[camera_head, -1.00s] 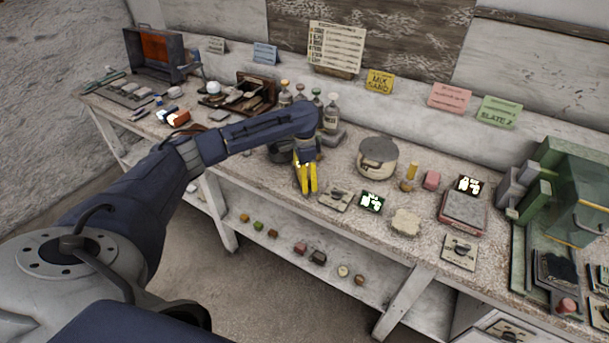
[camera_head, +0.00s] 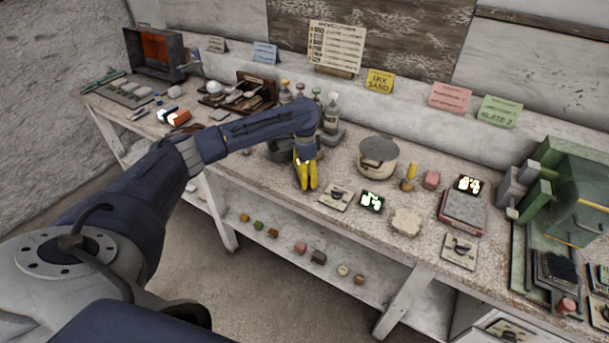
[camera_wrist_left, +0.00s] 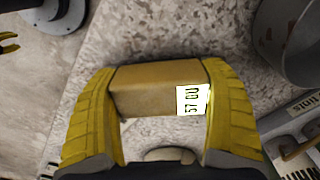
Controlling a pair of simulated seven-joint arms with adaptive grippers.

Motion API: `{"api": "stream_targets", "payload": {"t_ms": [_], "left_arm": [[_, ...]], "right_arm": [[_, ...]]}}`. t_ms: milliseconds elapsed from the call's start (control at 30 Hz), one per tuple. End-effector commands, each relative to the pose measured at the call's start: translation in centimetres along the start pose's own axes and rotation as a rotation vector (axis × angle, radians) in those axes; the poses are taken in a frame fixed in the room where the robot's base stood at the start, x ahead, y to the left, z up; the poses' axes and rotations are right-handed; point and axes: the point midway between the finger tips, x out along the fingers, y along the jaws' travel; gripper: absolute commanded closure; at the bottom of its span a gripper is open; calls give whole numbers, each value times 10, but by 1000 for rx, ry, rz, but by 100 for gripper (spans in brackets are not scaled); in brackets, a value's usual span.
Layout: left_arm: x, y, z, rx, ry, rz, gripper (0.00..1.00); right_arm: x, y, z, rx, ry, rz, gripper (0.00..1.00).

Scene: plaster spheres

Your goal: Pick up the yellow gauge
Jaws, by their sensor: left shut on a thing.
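My left gripper (camera_head: 307,187) is over the front part of the bench, fingers pointing down. In the left wrist view its two yellow fingers (camera_wrist_left: 158,76) are shut on a tan-yellow block, the yellow gauge (camera_wrist_left: 145,90), which has a bright white label with dark characters on one face. In the head view the fingers and arm hide the block. I cannot tell whether it still touches the bench. At the left edge of the wrist view a cut-off yellow and black tip (camera_wrist_left: 8,42) looks like my right gripper; its opening cannot be judged.
The speckled bench (camera_head: 333,172) carries a lidded round pot (camera_head: 378,157), a small lit display (camera_head: 371,201), a pale plaster lump (camera_head: 406,222) and a grey-topped scale (camera_head: 463,209), all right of the gripper. Bottles (camera_head: 331,113) stand behind it. A lower shelf (camera_head: 285,235) holds several small blocks.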

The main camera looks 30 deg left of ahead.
Motion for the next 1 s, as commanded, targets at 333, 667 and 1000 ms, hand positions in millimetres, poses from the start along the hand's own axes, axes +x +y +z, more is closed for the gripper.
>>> {"api": "stream_targets", "payload": {"t_ms": [333,667,1000], "left_arm": [[-54,-2,0,0,3,-5,63],[-131,-1,-1,1,2,-4,63],[-178,0,0,1,1,-2,63]], "right_arm": [[0,0,0,0,0,0,56],[0,0,0,0,0,0,56],[0,0,0,0,0,0,56]]}}
